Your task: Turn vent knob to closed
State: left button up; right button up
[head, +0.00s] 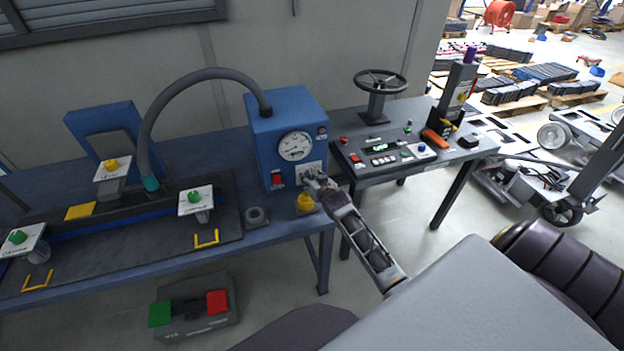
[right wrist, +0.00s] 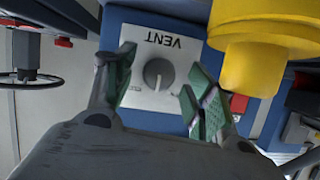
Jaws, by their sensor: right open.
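The vent knob (right wrist: 158,74) is a round grey dial on a white plate marked VENT (right wrist: 150,98), upside down in the right wrist view. Its pointer line runs roughly along the picture's vertical. The plate is on the front of a blue gauge box (head: 262,130), at its lower right. My right gripper (head: 311,181) is in front of this plate in the head view and covers the knob there. Contact cannot be told. My left gripper is not in view.
A yellow knob-like part (head: 305,203) is just below the right gripper and looms close in the wrist view (right wrist: 262,40). A red switch (head: 277,179) is to the left. A grey hose (head: 180,80) enters the box top. A second table (head: 385,177) is at right.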

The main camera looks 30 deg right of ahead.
jog(key=shift+w+d+f, duration=0.1)
jog(key=shift+w+f, duration=0.05)
jog(key=shift+w, duration=0.2)
jog(key=c, duration=1)
